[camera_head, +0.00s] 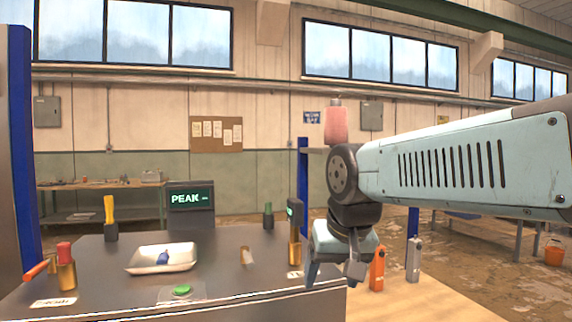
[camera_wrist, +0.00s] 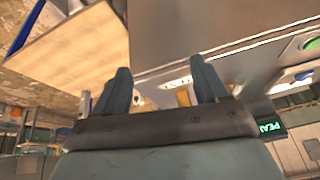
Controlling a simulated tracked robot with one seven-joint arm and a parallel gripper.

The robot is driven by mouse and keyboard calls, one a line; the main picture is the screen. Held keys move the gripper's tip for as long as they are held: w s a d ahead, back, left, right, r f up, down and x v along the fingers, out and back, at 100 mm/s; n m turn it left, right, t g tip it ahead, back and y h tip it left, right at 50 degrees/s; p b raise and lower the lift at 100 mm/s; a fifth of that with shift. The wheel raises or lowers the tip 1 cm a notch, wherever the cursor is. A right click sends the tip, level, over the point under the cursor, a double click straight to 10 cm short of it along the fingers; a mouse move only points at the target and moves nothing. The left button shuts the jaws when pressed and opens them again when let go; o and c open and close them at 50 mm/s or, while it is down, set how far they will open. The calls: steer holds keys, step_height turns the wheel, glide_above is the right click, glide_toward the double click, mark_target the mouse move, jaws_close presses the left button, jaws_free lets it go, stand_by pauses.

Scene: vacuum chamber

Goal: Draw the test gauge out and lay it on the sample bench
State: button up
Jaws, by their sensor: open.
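A slim upright device with a dark display head (camera_head: 295,212) on a brass-coloured lower body (camera_head: 295,252) stands at the right of the dark grey table; it may be the test gauge, but I cannot read its label. My gripper (camera_head: 338,272) is open and empty, to the right of this device, near the table's right edge. In the wrist view my open fingers (camera_wrist: 164,88) have a small brass-coloured piece (camera_wrist: 183,97) and a white label beyond them. A light wooden top (camera_head: 425,308), perhaps the sample bench, adjoins the table on the right.
On the dark table (camera_head: 225,250) stand a white tray (camera_head: 163,257) with a blue item, a green button (camera_head: 181,290), a red-topped brass cylinder (camera_head: 66,266) and a yellow-handled tool (camera_head: 110,215).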

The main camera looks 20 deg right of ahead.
steer(key=shift+o, duration=1.4)
steer(key=w+r+m+g, duration=0.2)
steer(key=w+r+m, duration=0.6)
steer(key=w+r, duration=0.2)
steer(key=shift+w+a+r+g, duration=0.15)
steer(key=shift+w+r+g, duration=0.15)
steer(key=shift+r, duration=0.2)
steer(key=m+g, duration=0.2)
steer(key=m, duration=0.6)
glide_toward(295, 218)
steer(key=w+r, duration=0.1)
steer(key=w+d+r, duration=0.1)
steer(key=w, duration=0.1)
steer(key=shift+r, duration=0.2)
step_height(295, 218, down, 14)
steer(key=shift+r, duration=0.15)
steer(key=shift+c, duration=0.3)
steer(key=c, duration=1)
steer(key=shift+w+r, duration=0.1)
steer(key=shift+r, duration=0.1)
steer(key=shift+c, duration=0.4)
